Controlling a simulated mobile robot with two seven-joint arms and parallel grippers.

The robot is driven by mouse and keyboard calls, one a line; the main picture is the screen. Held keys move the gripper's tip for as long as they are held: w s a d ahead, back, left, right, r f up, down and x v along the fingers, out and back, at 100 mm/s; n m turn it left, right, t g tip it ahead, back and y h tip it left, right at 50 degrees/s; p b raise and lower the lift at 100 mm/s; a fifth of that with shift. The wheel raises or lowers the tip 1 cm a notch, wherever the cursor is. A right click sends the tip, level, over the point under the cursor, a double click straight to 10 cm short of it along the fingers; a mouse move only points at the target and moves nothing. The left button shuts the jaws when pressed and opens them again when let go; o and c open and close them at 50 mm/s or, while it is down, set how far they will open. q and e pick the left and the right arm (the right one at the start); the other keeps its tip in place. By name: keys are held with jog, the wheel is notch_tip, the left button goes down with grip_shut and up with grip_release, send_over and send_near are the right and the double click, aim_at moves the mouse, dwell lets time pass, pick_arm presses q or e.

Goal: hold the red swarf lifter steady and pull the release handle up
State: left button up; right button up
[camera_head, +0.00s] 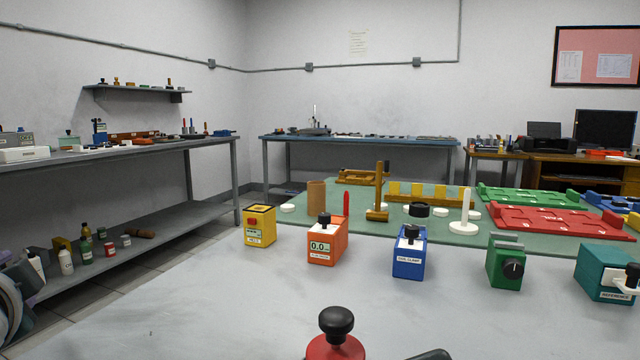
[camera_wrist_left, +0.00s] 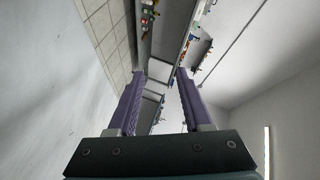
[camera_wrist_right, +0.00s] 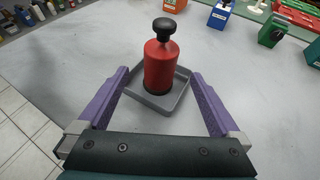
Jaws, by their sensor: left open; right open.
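The red swarf lifter (camera_wrist_right: 159,66) stands upright in a shallow grey tray (camera_wrist_right: 176,103) on the table, with a black knob-shaped handle (camera_wrist_right: 164,29) on top. In the head view only the lifter's red top (camera_head: 335,348) and its black handle (camera_head: 336,321) show at the bottom edge. My right gripper (camera_wrist_right: 158,80) is open, its purple fingers apart on either side of the lifter and tray in the wrist view, not touching the lifter. My left gripper (camera_wrist_left: 162,75) is open and empty, turned toward the room away from the lifter. Neither gripper's fingers show clearly in the head view.
A yellow box (camera_head: 259,226), an orange meter (camera_head: 327,240), a blue clamp block (camera_head: 409,252), a green block (camera_head: 505,262) and a teal block (camera_head: 605,273) stand in a row behind the lifter. The grey tabletop (camera_head: 200,310) left of the lifter is clear.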

pick_arm(q)
jog(key=w+d+r+m+t+h, duration=0.5)
jog(key=d+r+m+h, duration=0.35)
jog(key=d, duration=0.45)
jog(key=w+d+r+m+t+h, duration=0.4)
jog(key=w+d+r+m+h, duration=0.2)
jog(key=d+r+m+h, duration=0.5)
jog(key=s+d+r+m+g+h, duration=0.1)
jog(key=s+d+m+g+h, duration=0.3)
jog(key=d+m+g, duration=0.45)
jog(key=s+d+m+g+h, duration=0.3)
jog(key=d+m+g+h, duration=0.15)
jog(key=d+m, duration=0.65)
jog(key=s+f+m+g+y, duration=0.4)
jog(key=s+m+g, duration=0.1)
jog(key=m, duration=0.1)
pick_arm(e)
jog(key=shift+w+f, duration=0.2)
jog(key=shift+w, duration=0.15)
pick_arm(q)
jog(key=s+a+f+m+g+y, duration=0.1)
jog(key=a+f+m+y, duration=0.1)
jog(key=a+y, duration=0.3)
jog(key=s+a+f+m+g+y, duration=0.1)
jog(key=a+f+m+g+y, duration=0.1)
jog(key=a+y, duration=0.3)
jog(key=shift+a+f+m, duration=0.3)
jog(key=shift+a+m, duration=0.3)
pick_arm(e)
jog(key=x, duration=0.9)
